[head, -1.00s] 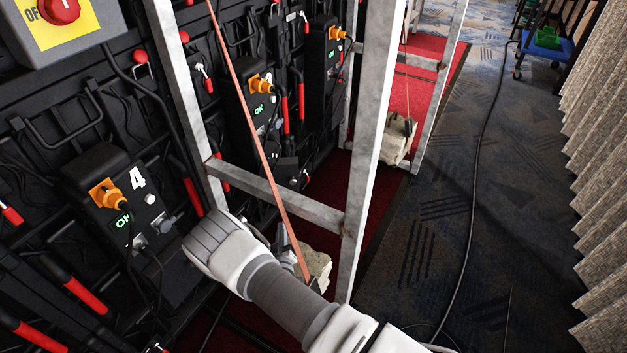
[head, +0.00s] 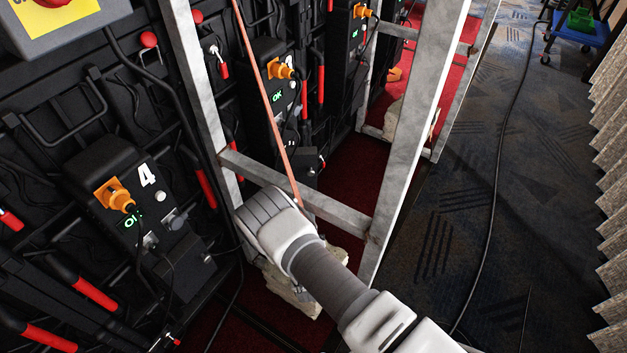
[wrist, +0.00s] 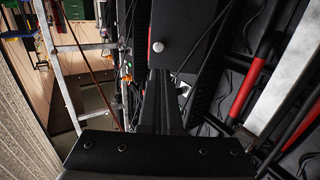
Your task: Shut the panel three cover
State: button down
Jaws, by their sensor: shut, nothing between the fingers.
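A black power box (head: 262,62) with an orange plug (head: 280,70) and a green display stands between the box marked 4 and a farther box. Its own number is hard to read, partly behind an orange strap. I cannot make out the panel three cover or how far it stands open. My white and grey wrist is in front of the lower metal crossbar in the head view, below and nearer than that box; its fingers are hidden there. In the wrist view my gripper (wrist: 160,100) is shut and empty, pointing toward a dark panel (wrist: 183,30) with a white round knob.
The box marked 4 (head: 120,200) is at left. A metal frame (head: 415,130) with a crossbar (head: 300,195) and the strap (head: 262,85) stand close around my arm. A pale sandbag-like weight (head: 290,290) lies below it. Carpet (head: 520,200) at right is mostly clear, with a cable across it.

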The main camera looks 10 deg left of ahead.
jog(key=b, duration=0.4)
send_near(310, 174)
jog(key=x, duration=0.5)
jog(key=shift+w, duration=0.25)
jog(key=shift+w+a, duration=0.2)
jog(key=shift+w, duration=0.5)
